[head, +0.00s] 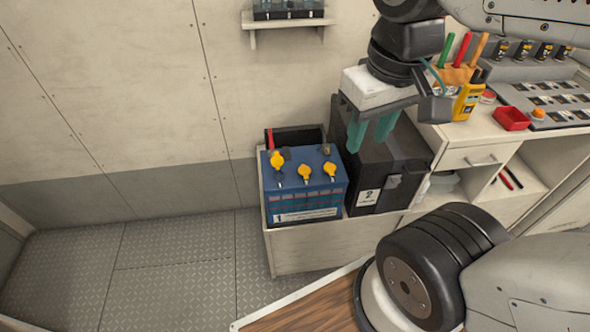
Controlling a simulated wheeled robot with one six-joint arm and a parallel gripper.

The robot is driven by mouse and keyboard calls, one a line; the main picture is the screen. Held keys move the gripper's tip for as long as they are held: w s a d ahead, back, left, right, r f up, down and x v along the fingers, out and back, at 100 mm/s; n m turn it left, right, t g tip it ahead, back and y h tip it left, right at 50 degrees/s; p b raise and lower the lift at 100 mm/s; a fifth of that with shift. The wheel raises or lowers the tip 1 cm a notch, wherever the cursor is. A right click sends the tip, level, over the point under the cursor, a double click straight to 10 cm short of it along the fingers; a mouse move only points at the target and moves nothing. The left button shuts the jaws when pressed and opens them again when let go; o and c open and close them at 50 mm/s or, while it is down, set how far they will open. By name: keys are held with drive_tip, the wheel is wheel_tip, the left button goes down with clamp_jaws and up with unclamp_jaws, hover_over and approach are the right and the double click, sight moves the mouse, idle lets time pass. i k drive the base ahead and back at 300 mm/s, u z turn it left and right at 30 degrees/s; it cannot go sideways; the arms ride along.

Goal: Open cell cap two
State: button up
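The left cap looks larger or higher than the others. No cap numbers are readable. My gripper (368,147) points down, with its two teal fingers apart and nothing between them. In the picture it is to the right of the caps, in front of the black box; its height above the box is hard to judge.
A black box (385,168) labelled 2 stands right of the battery. A workbench (455,135) on the right holds a yellow meter (467,101), a red tray (510,118) and a switch panel. A small wall shelf (290,25) is above. Metal floor (175,265) at left is clear.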

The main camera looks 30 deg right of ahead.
sight(304, 171)
drive_tip(key=z, duration=1.5)
drive_tip(key=k, duration=1.05)
drive_tip(key=u, duration=0.9)
